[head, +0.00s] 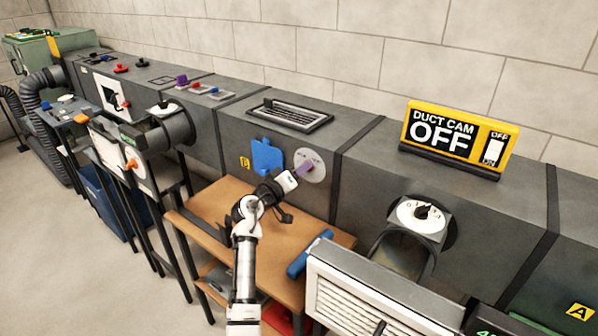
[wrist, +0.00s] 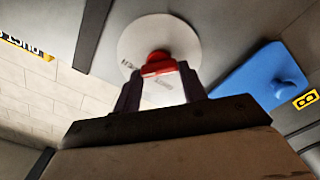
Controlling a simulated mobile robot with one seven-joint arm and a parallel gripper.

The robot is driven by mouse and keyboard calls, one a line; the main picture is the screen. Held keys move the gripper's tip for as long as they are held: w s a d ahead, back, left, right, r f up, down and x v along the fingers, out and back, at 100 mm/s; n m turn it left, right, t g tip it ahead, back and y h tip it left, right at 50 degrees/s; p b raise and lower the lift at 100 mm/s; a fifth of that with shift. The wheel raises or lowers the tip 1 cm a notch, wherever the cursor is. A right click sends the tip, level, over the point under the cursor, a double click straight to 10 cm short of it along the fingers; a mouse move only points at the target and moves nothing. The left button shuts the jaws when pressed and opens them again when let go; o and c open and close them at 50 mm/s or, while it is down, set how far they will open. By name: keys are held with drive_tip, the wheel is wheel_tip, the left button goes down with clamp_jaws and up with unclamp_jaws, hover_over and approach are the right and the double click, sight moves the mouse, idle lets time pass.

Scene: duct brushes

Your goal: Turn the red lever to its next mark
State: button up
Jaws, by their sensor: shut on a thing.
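The red lever (wrist: 158,64) sits on a round pale dial plate (wrist: 140,38) on the duct's face. My gripper (wrist: 160,80) is shut on the lever, with one finger on each side of it. Small dark lettering shows on the plate, too blurred and tilted to read. In the head view my gripper (head: 304,170) reaches the dial plate (head: 318,162) and hides the lever. Part of the plate is also hidden behind the fingers, so I cannot tell which mark the lever points to.
A blue plate (head: 266,156) is on the duct left of the dial, near a yellow B label (head: 245,162). A wooden table (head: 212,208) stands below, with a blue cylinder-like object (head: 300,262) at its right. A louvred panel (head: 375,295) stands at front right.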

drive_tip(key=shift+f+n+p, duration=0.2)
drive_tip(key=shift+n+p, duration=2.45)
drive_tip(key=shift+n, duration=1.55)
drive_tip(key=shift+f+n+p, duration=0.15)
drive_tip(key=shift+n+p, duration=2.5)
drive_tip(key=shift+n, duration=1.55)
drive_tip(key=shift+a, duration=0.1)
drive_tip(key=o, duration=1)
